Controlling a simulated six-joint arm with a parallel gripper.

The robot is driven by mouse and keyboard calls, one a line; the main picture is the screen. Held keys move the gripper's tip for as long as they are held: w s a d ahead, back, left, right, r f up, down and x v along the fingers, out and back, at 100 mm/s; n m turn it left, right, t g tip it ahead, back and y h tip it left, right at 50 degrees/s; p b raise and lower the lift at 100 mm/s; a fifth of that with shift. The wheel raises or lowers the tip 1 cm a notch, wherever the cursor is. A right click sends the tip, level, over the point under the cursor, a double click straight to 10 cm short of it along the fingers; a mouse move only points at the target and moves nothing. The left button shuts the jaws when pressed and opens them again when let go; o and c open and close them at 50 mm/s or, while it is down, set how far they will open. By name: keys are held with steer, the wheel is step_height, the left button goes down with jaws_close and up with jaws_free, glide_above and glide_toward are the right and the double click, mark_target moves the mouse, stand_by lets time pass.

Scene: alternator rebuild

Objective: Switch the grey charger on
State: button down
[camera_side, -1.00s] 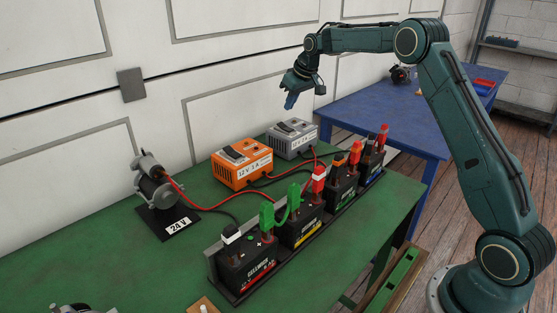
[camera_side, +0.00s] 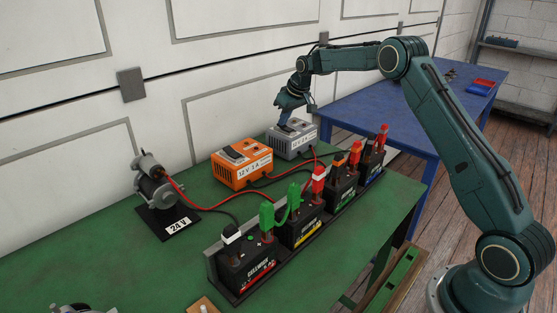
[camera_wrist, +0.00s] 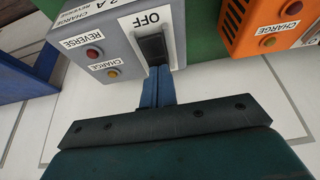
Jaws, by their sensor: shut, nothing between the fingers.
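The grey charger (camera_side: 296,148) stands at the back of the green bench, to the right of the orange charger. In the wrist view its top panel (camera_wrist: 118,40) shows a black rocker switch (camera_wrist: 152,46) beside an OFF label (camera_wrist: 152,20). It also carries REVERSE and CHARGE lamps, red and dull amber, neither clearly glowing. My gripper (camera_side: 283,124) is shut and empty, pointing down over the charger's top. In the wrist view its blue fingertips (camera_wrist: 158,72) are at the near end of the switch. I cannot tell whether they touch it.
The orange charger (camera_side: 242,164) stands close by. Several black batteries with coloured clamps sit in a rack (camera_side: 237,296) along the front, joined by cables. A 24 V motor (camera_side: 156,190) stands at the left. A blue table (camera_side: 350,110) is behind.

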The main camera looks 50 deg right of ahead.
steer(key=shift+w+f, duration=0.2)
steer(key=shift+f, duration=0.05)
steer(key=shift+s, duration=0.25)
steer(key=shift+s, duration=0.55)
steer(key=shift+r, duration=0.1)
steer(key=shift+v, duration=0.9)
steer(key=v, duration=1.2)
steer(key=shift+w+r, duration=0.15)
